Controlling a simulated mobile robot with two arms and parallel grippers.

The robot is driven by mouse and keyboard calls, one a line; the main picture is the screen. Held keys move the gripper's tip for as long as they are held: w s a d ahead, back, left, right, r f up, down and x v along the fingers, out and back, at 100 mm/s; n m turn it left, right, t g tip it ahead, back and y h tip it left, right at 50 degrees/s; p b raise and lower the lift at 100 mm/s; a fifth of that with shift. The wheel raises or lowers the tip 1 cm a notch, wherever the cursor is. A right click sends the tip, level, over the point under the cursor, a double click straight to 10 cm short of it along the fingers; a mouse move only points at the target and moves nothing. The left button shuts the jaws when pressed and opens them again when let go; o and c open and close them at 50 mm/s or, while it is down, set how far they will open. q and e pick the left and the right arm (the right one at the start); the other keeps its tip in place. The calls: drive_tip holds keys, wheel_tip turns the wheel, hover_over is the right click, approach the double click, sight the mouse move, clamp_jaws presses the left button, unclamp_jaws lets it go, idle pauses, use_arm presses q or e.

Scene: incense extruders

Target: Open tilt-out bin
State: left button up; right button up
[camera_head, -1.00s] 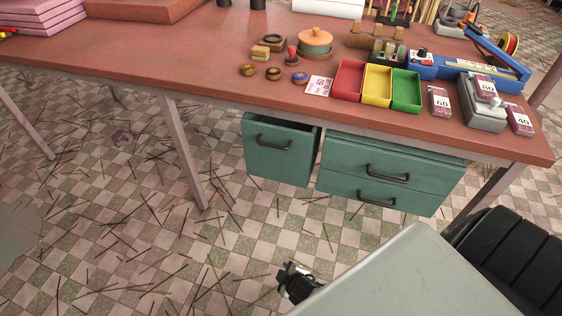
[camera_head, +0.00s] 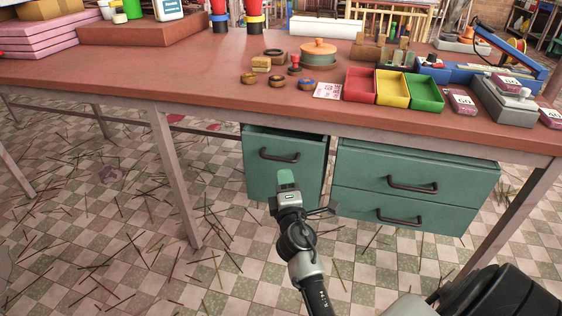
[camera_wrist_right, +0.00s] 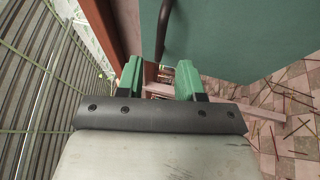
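The tilt-out bin (camera_head: 258,180) is the single green front under the left part of the drawer unit. A dark gap shows along its top edge below the tabletop. Its dark bar handle (camera_head: 279,155) runs across the upper front. My right gripper (camera_head: 287,178), with green fingertips, is in front of the bin just below the handle. In the right wrist view, my right gripper (camera_wrist_right: 160,80) has its two green fingers apart with nothing between them. The handle (camera_wrist_right: 162,32) shows beyond the fingertips, apart from them, beside the green front (camera_wrist_right: 230,40). My left gripper is not in view.
Two green drawers (camera_head: 400,205) with bar handles are to the right of the bin. The red-brown tabletop (camera_head: 200,75) overhangs them and carries coloured trays, a lidded pot and other items. A table leg (camera_head: 172,175) stands left of the bin. Thin sticks litter the tiled floor.

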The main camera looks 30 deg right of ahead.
sight(281, 158)
drive_tip(key=x, duration=0.8)
drive_tip(key=shift+c, duration=0.2)
drive_tip(key=shift+f, duration=0.1)
clamp_jaws()
